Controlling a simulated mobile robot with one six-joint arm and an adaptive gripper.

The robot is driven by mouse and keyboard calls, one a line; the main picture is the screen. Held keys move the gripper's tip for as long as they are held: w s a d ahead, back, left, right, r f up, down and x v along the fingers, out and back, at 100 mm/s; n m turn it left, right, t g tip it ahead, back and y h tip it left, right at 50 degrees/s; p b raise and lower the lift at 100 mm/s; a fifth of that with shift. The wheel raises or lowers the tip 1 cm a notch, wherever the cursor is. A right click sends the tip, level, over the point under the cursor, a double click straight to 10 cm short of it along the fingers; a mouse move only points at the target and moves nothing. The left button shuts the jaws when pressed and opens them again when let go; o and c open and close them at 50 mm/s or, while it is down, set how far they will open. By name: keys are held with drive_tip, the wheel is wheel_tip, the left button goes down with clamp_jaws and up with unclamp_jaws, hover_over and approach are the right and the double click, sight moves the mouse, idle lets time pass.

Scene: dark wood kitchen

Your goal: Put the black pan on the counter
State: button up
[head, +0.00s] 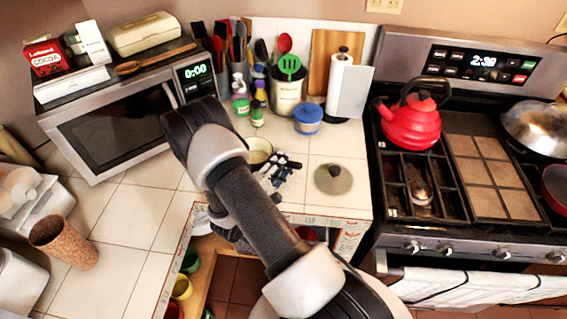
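I cannot pick out the black pan with certainty. A dark-rimmed pan under a shiny domed lid (537,128) sits at the back right of the stove, cut by the picture edge. A small pan with a cream inside (259,150) stands on the white tiled counter (130,215), partly behind my arm. My arm crosses the middle of the view and bends above the counter.
A red kettle (411,122) stands on the stove, and a red pan (556,187) is at its right edge. A round glass lid (333,179) lies on the counter. A microwave (115,125), utensil pot (287,95), blue container (308,119) and brown cup (65,242) stand around.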

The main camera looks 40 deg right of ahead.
idle(0.3)
drive_tip(key=shift+r, duration=0.25)
drive_tip(key=p+v, duration=0.1)
drive_tip(key=v, duration=1)
drive_tip(key=shift+s+a+p, duration=0.1)
drive_tip(key=shift+a+p, duration=0.2)
drive_tip(key=shift+a+r, duration=0.1)
drive_tip(key=shift+r, duration=0.1)
drive_tip(key=s+a+r+m+g+y, duration=0.1)
drive_tip(key=s+r+m+g+y, duration=0.3)
drive_tip(key=r, duration=0.4)
drive_tip(key=s+r+m+g+y, duration=0.3)
drive_tip(key=s+r+g, duration=0.1)
drive_tip(key=s+r, duration=0.25)
drive_tip(key=s+a+r+t+y, duration=0.3)
drive_tip(key=a+r+t+y, duration=0.1)
drive_tip(key=a, duration=0.3)
drive_tip(key=s+a+r+n+t+y, duration=0.1)
drive_tip(key=s+a+r+t+y, duration=0.1)
drive_tip(key=a+r+t+y, duration=0.3)
wheel_tip(320, 180, up, 2)
drive_tip(key=shift+s+a+r+y, duration=0.1)
drive_tip(key=shift+s+a+y, duration=0.25)
drive_tip(key=shift+a+y, duration=0.75)
